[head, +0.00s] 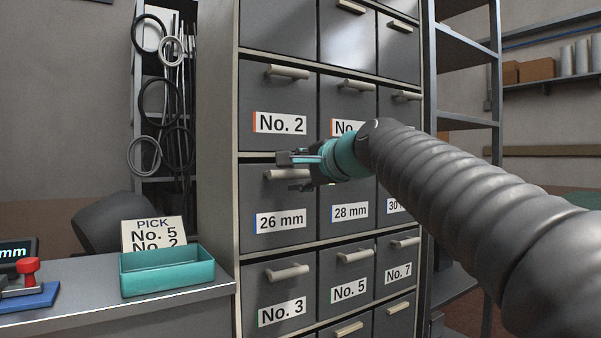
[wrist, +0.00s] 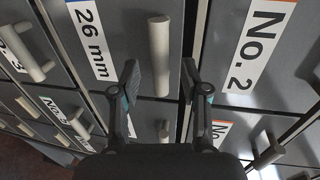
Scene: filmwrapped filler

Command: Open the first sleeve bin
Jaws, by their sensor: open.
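The grey bin labelled 26 mm (head: 281,222) is shut in the cabinet, with a pale bar handle (head: 288,174) near its top. It also shows in the wrist view (wrist: 118,28), where its handle (wrist: 159,50) lies between the fingers. My gripper (head: 292,172) is open and empty at this handle, one finger above it and one below in the head view. Whether the fingers touch the handle, I cannot tell. A bin labelled 28 mm (head: 351,226) is to the right, and a third mm bin (head: 395,205) is partly hidden by my arm.
A No. 2 bin (head: 283,95) is directly above, and bins No. 3 (head: 279,295), No. 5 (head: 349,275) and No. 7 (head: 398,262) are below. A teal tray (head: 168,275) and a pick card (head: 153,234) reading No. 5 and No. 2 are on the counter at left.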

